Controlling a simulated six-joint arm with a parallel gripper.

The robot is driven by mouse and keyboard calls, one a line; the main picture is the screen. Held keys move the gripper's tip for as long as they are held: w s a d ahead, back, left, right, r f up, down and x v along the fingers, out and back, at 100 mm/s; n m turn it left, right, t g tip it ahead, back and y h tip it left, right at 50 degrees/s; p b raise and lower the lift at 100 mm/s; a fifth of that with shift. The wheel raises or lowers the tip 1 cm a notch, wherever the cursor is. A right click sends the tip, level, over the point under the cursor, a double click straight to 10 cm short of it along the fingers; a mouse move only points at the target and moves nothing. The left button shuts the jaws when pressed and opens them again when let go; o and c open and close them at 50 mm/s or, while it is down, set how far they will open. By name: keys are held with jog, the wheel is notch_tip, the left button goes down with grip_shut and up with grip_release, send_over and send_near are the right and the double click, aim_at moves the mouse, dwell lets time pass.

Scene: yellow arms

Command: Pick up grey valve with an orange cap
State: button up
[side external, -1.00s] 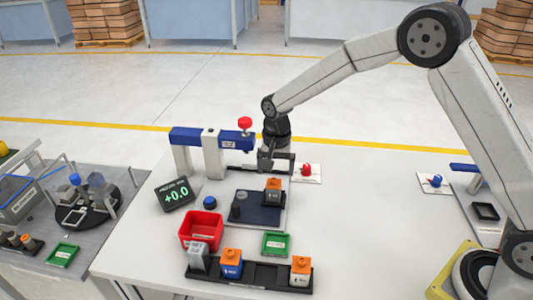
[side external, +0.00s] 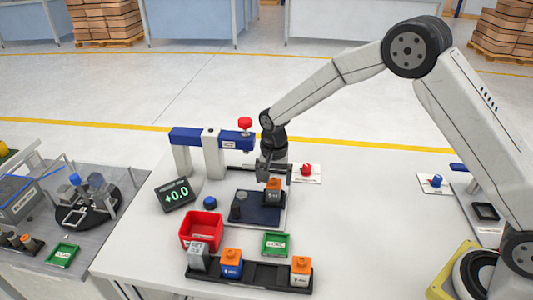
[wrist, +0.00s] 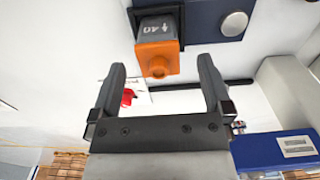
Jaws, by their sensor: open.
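The grey valve with an orange cap (side external: 273,190) stands upright on the dark blue plate (side external: 256,213) of the fixture. In the wrist view the same valve (wrist: 157,48) shows its orange cap and a grey body with white marking, just beyond and between my fingertips. My gripper (side external: 275,172) is directly above and slightly behind the valve. In the wrist view my gripper (wrist: 162,75) is open with nothing between its fingers. I cannot tell from the side view whether a finger touches the cap.
A blue gantry with a red knob (side external: 245,122) stands close to the left of my gripper. A red bin (side external: 201,230), a green tray (side external: 275,243) and a black rack (side external: 262,275) with a grey block and other orange-capped valves are nearer the camera.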

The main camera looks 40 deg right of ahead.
jog(key=shift+f, duration=2.3)
grip_shut()
jog(key=shift+r, duration=0.15)
jog(key=shift+r, duration=0.8)
jog(key=s+d+r, duration=0.1)
jog(key=s+r, duration=1)
jog(key=s, duration=0.3)
jog(key=shift+d, duration=0.35)
